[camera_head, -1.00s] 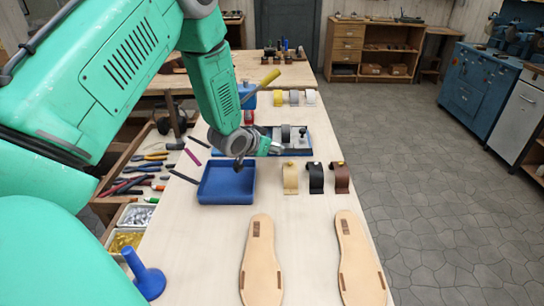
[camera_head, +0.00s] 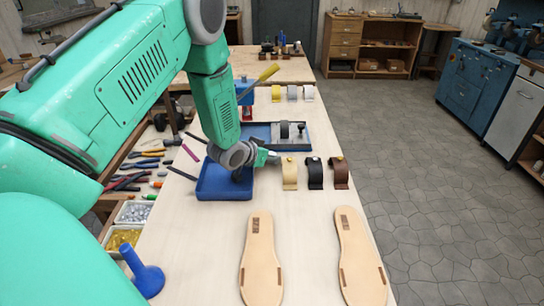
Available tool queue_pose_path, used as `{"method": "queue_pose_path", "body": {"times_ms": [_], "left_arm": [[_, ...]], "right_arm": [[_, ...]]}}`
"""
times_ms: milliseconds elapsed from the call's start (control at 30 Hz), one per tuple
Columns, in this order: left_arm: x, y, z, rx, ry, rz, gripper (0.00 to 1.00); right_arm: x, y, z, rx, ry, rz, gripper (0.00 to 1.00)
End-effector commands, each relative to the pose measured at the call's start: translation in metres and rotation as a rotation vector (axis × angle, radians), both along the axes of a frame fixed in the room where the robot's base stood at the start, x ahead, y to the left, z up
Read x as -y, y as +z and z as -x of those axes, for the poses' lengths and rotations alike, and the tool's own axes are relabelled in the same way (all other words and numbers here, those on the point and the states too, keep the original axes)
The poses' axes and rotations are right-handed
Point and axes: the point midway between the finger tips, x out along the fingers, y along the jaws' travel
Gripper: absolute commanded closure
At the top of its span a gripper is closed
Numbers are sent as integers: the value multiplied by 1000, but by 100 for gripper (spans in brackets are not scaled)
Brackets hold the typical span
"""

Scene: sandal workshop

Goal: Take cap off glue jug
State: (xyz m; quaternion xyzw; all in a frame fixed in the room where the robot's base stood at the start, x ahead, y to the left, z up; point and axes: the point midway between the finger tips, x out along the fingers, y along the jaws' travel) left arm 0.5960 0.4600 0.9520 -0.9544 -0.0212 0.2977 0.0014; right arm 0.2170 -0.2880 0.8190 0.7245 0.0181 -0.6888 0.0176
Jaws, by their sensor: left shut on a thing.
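My left arm comes in from the left and bends down over the blue tray (camera_head: 210,194). A blue thing (camera_head: 244,92) behind my forearm, partly hidden, may be the jug. My right gripper is not in view.
Beyond the tray is a grey tool fixture (camera_head: 296,134). Curved straps (camera_head: 314,172) stand to the right, and two tan soles (camera_head: 261,262) lie in front. A blue stand (camera_head: 147,279) is at the left edge.

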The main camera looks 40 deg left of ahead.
Motion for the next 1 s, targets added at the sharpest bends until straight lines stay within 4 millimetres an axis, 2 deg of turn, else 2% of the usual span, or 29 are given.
{"method": "queue_pose_path", "body": {"times_ms": [100,133,167,433,567,1000], "left_arm": [[-3,-5,2,-7,3,-1,96],[-3,-6,2,-8,3,-1,63],[-3,-6,2,-9,3,-1,61],[-2,-7,3,-16,4,-2,61],[-1,6,4,-16,4,-1,61],[6,62,77,-7,3,-3,61]], "right_arm": [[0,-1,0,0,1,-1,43],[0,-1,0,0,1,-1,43],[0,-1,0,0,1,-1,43],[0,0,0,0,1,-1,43],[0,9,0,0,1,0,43],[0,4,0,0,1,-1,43]]}}
